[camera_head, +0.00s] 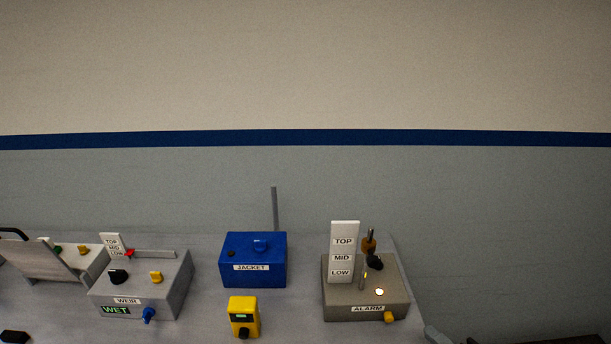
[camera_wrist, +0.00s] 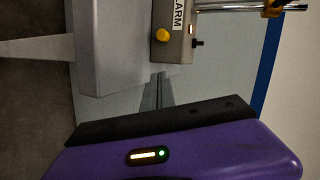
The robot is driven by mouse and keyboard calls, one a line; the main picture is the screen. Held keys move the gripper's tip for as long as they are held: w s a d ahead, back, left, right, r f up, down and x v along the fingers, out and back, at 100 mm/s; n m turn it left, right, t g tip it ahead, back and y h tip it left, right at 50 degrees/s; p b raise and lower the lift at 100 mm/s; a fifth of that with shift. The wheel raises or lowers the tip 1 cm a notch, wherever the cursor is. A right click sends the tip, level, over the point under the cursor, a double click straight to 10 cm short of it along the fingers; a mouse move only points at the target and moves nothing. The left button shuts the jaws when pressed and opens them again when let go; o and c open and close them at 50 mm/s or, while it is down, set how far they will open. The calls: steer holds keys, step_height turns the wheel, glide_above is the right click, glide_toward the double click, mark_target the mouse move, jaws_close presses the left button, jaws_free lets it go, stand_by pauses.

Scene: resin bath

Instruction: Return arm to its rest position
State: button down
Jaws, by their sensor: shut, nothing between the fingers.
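My gripper (camera_wrist: 159,77) shows in the wrist view as two thin dark fingers pressed together, in front of a black bar and a purple body. It is shut and empty. The fingertips appear close to the lower edge of the grey ALARM box (camera_wrist: 173,50) in that picture, but I cannot tell the gap between them. In the head view I cannot make out the gripper clearly.
The grey bench (camera_head: 190,330) carries the ALARM box (camera_head: 365,295) with its TOP/MID/LOW plate, a blue JACKET box (camera_head: 253,275), a yellow meter (camera_head: 243,316) and a WEIR box (camera_head: 165,290) reading WET. A tilted plate (camera_head: 35,257) stands far left.

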steer(key=s+a+r+n+h, duration=0.1)
steer(key=s+a+r+n, duration=0.1)
steer(key=s, duration=1)
steer(key=s+a+r+n+t+h, duration=0.1)
steer(key=s+a+r+n, duration=0.2)
steer(key=s+n, duration=0.3)
steer(key=s+a+r+n+h, duration=0.1)
steer(key=s+a+r+n, duration=0.2)
steer(key=s, duration=1.4)
steer(key=shift+s+r+n+t+h, duration=0.3)
steer(key=shift+r+n+t+h, duration=0.15)
steer(key=shift+n, duration=0.45)
